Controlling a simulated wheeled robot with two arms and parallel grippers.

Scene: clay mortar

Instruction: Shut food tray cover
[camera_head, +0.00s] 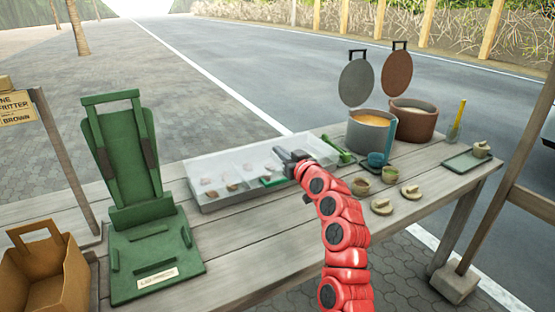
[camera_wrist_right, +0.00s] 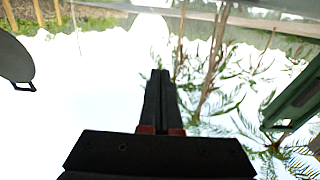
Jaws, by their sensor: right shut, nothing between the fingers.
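The food tray (camera_head: 215,203) is a long, shallow grey box on the wooden table, left of centre in the head view. Several small food pieces lie inside it. A pale, see-through panel seems to be over or behind it; I cannot tell its exact angle. My right gripper (camera_head: 287,156) reaches over the right end of the tray, its fingertips pointing left. In the right wrist view its fingers (camera_wrist_right: 160,75) are together with nothing between them. I cannot tell whether it touches the cover. My left gripper is out of view.
A green stand (camera_head: 155,250) stands left of the tray. A paper bag (camera_head: 50,270) is at the lower left. Two pots, grey (camera_head: 362,138) and brown (camera_head: 416,128), have raised lids. Small cups and round lids (camera_head: 382,206) sit right of my arm.

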